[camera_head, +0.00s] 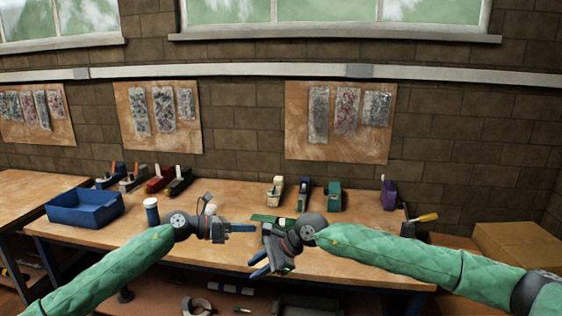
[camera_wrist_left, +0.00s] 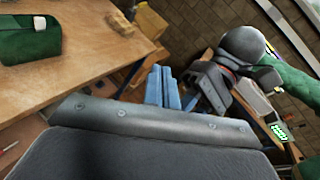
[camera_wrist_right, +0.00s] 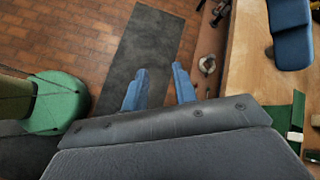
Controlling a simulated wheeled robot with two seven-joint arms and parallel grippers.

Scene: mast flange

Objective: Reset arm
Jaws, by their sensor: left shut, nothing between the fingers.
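My left gripper (camera_head: 243,228) reaches in over the front part of the workbench in the head view. Its blue fingers lie together with nothing between them, as the left wrist view (camera_wrist_left: 163,86) also shows. My right gripper (camera_head: 259,265) is lower, near the bench's front edge, pointing down and left. Its fingers stand apart and empty; in the right wrist view (camera_wrist_right: 160,87) a dark mat on the brick floor shows between and beyond them. The two grippers are close together but apart. Both green-sleeved arms are held out in front of me.
The wooden workbench (camera_head: 340,235) carries a blue bin (camera_head: 85,208) at left, several tools along the back, and a purple item (camera_head: 388,194) at right. A yellow-handled tool (camera_head: 424,217) lies at the right end. Cardboard boxes (camera_head: 520,245) stand at far right.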

